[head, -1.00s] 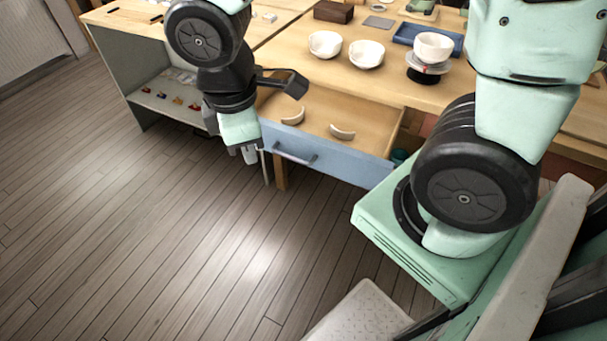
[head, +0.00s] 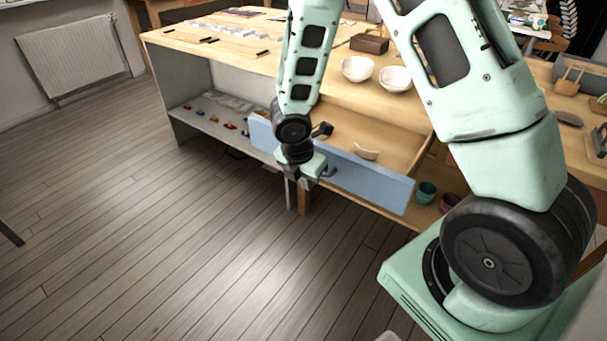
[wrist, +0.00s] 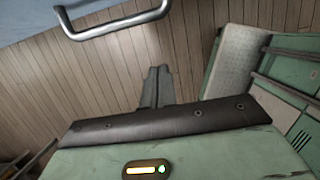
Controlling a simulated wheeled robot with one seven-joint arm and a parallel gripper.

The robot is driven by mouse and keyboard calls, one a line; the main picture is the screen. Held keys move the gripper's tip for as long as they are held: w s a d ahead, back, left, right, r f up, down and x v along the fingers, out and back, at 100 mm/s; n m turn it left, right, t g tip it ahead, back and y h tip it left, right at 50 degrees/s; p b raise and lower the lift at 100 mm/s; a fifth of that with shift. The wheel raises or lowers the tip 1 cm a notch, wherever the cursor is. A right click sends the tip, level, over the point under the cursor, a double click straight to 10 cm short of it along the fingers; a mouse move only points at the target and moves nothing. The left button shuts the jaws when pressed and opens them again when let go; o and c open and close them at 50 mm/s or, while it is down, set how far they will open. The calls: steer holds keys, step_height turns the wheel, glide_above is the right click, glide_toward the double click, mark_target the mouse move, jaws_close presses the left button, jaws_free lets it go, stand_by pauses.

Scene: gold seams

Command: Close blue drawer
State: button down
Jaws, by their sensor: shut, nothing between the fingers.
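The blue drawer (head: 376,184) stands pulled out from the wooden workbench, with its light wood inside showing. A pale curved piece (head: 365,152) lies in it. My gripper (head: 305,180) is in front of the blue face, left of the handle's visible end (head: 329,171); my arm hides part of the face. In the wrist view the metal handle (wrist: 118,24) and a strip of the blue face (wrist: 45,18) show at the top. My gripper (wrist: 157,72) is shut and empty there, apart from the handle in the picture.
White bowls (head: 357,69) and a dark brown block (head: 369,43) stand on the bench top (head: 255,62). A low shelf (head: 205,122) with small coloured items is at left. Green and maroon cups (head: 426,193) sit right of the drawer. The wood floor (head: 170,240) in front is clear.

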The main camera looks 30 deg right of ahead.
steer(key=shift+w+d+f+p, duration=0.1)
steer(key=shift+w+d+p, duration=0.15)
steer(key=shift+d, duration=0.4)
steer(key=shift+w+d+f+p, duration=0.1)
steer(key=shift+w+d, duration=0.15)
steer(key=shift+d, duration=0.45)
steer(key=shift+w+d+f+p, duration=0.1)
steer(key=shift+w+d+p, duration=0.15)
steer(key=shift+d, duration=0.4)
